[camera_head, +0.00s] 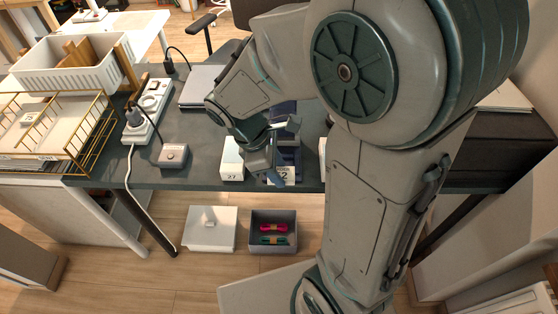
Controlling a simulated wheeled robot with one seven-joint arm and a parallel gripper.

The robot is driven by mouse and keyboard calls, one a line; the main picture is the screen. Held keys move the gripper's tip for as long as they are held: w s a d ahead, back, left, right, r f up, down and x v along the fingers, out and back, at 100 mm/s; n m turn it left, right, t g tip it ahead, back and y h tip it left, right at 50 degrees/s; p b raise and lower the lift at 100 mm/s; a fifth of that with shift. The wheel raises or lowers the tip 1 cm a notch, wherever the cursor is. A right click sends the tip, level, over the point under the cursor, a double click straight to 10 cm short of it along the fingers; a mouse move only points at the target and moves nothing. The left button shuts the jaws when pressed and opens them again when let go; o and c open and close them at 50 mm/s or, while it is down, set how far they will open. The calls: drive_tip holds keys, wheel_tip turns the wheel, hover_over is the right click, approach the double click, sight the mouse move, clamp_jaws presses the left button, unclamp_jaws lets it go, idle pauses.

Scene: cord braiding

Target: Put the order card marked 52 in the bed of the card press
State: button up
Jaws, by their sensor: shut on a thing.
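My gripper (264,168) is low over the front edge of the dark table, fingers pointing down. It is shut at the left side of a pale card (284,176) whose number ends in 2 and seems to read 52. The fingers hide part of the card and its first digit. Dark blue surfaces (287,156) show just behind the card, partly covered by my gripper; I cannot tell whether they are the card press. A white block marked 27 (231,172) stands just left of my gripper. No press bed is clearly visible.
On the table's left are a small grey box with a knob (173,156), a power strip (149,112) and a gold wire rack (92,139). A laptop (200,86) lies behind.

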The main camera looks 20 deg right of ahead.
drive_tip(key=w+d+f, duration=0.1)
drive_tip(key=w+f, duration=0.1)
drive_tip(key=w, duration=0.1)
drive_tip(key=w+d+f, duration=0.1)
drive_tip(key=w, duration=0.2)
drive_tip(key=w+f, duration=0.2)
drive_tip(key=shift+w+d+f, duration=0.3)
drive_tip(key=shift+w+d, duration=0.1)
drive_tip(key=shift+f, duration=2.05)
drive_tip(key=shift+f, duration=0.2)
drive_tip(key=o, duration=0.7)
drive_tip(key=shift+c, duration=0.2)
